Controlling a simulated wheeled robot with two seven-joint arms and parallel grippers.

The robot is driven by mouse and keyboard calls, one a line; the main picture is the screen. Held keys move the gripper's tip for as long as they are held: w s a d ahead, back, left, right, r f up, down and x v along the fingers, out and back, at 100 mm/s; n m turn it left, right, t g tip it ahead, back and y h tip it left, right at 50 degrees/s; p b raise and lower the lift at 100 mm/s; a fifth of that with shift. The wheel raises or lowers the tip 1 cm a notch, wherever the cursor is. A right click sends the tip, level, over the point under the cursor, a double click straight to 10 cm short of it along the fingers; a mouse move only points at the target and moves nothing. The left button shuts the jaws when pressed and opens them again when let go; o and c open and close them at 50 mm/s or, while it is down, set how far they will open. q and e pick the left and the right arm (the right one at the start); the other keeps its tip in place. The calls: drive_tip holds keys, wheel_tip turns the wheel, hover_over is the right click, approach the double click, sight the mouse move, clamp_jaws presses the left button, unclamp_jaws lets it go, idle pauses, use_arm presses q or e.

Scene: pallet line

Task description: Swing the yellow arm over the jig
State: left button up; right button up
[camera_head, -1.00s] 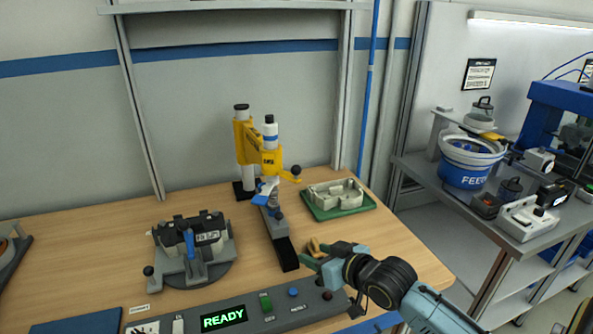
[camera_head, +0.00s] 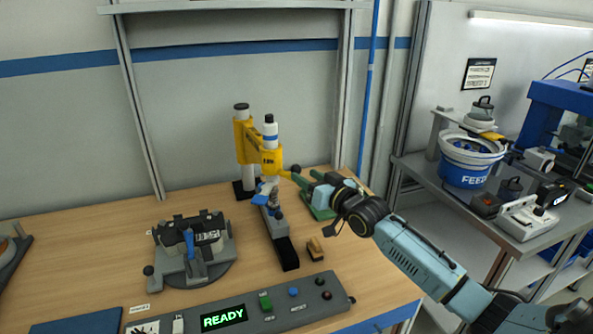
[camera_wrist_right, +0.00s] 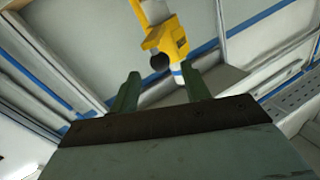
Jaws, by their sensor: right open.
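The yellow arm (camera_head: 259,145) sits on a white post at the back middle of the table and reaches to a white-capped vertical spindle with a blue part below it. Its dark round knob sticks out at the right. The jig (camera_head: 190,250) stands to the left on a round grey base with a blue lever. My right gripper (camera_head: 290,176) is open at the knob end of the arm; I cannot tell whether it touches. In the right wrist view, the yellow arm (camera_wrist_right: 166,35) and black knob (camera_wrist_right: 160,62) show between and beyond the two green fingers (camera_wrist_right: 158,90). My left gripper is out of view.
A grey control panel (camera_head: 243,312) with a lit READY display lies along the front edge. A tan-and-black block (camera_head: 315,247) lies near a dark rail. Bare table lies between jig and spindle.

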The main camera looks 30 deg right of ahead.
sight(299, 172)
drive_tip(key=shift+w+a, duration=0.2)
drive_tip(key=shift+w, duration=2.4)
clamp_jaws()
